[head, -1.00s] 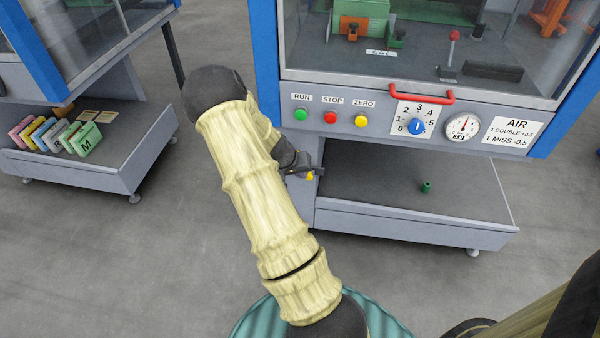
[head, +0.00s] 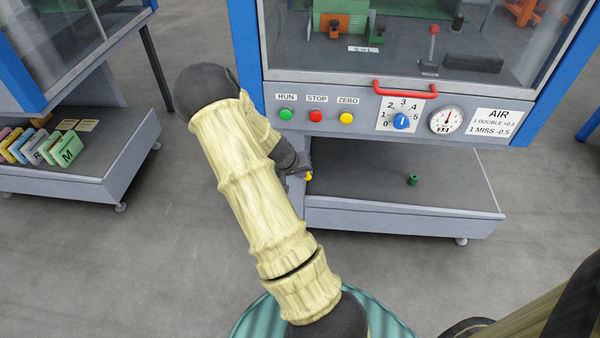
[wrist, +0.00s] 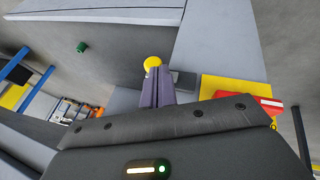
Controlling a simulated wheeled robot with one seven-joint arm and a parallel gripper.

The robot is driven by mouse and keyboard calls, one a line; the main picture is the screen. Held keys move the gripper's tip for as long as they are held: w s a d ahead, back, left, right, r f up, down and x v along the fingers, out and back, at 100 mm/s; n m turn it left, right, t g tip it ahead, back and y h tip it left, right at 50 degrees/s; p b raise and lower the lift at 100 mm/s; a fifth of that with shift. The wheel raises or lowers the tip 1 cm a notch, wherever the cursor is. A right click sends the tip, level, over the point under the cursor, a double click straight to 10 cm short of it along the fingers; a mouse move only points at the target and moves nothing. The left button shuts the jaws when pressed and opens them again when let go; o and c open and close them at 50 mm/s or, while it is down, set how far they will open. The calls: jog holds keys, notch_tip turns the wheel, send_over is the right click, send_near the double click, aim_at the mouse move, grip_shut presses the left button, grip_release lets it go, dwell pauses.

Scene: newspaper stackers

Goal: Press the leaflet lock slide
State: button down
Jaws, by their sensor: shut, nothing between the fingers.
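A yellow round knob (head: 309,177) shows at the left end of the lower tray, under the button panel. It also shows in the wrist view (wrist: 152,62). I take it for the lock slide, but no label on it can be read. My gripper (wrist: 153,72) is shut and empty, with its tips right at the knob. Whether they touch it cannot be told for sure. In the head view my gripper (head: 301,171) is small and mostly hidden by its own dark wrist.
The lower tray (head: 400,207) holds a small green cylinder (head: 412,180). Above it are a green button (head: 286,115), a red button (head: 316,115), a dial (head: 402,121) and a red handle (head: 405,90). Lettered boxes (head: 66,150) stand on the left shelf.

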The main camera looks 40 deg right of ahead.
jog(key=p+v, duration=0.5)
jog(key=v, duration=0.4)
jog(key=shift+r+p, duration=0.2)
jog(key=shift+p, duration=0.15)
jog(key=shift+w+a, duration=0.1)
jog(key=shift+a, duration=0.1)
jog(key=s+a+r+n+t+y, duration=0.1)
jog(key=s+a+r+n+y, duration=0.15)
jog(key=s+a+r, duration=0.4)
jog(key=s+a+r+n+y, duration=0.1)
jog(key=s+a+r+n, duration=0.2)
jog(key=a, duration=0.7)
jog(key=s+a+r+n+t+y, duration=0.1)
jog(key=s+a+r+n+y, duration=0.15)
jog(key=a+r, duration=0.45)
notch_tip(320, 180, up, 30)
jog(key=p, duration=3.2)
jog(key=shift+a+r+m, duration=0.2)
jog(key=shift+a+m, duration=0.1)
jog(key=shift+a, duration=0.05)
jog(key=shift+s+a, duration=0.1)
jog(key=shift+s, duration=0.05)
